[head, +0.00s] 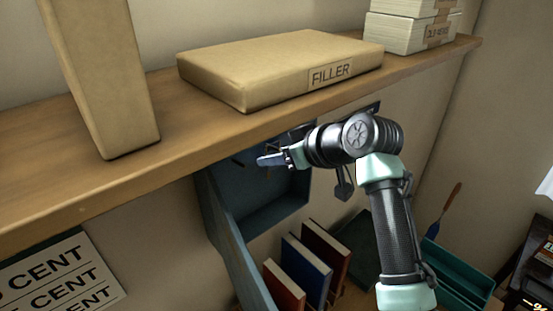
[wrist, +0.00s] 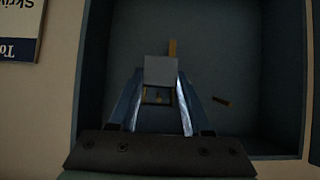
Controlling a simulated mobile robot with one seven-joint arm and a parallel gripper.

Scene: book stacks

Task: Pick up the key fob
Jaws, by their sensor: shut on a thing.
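The key fob (wrist: 161,71) appears as a plain light grey, square-faced piece in the wrist view. My gripper (wrist: 160,82) is shut on it, with one finger at each side. A brass-coloured strip (wrist: 172,47) shows just beyond the fob; I cannot tell whether it is part of it. In the head view my gripper (head: 268,160) reaches left into the open blue wall cabinet (head: 278,208), below the shelf. The fob cannot be made out clearly there.
A wooden shelf (head: 60,190) runs close above my gripper and carries a carton marked FILLER (head: 270,68).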

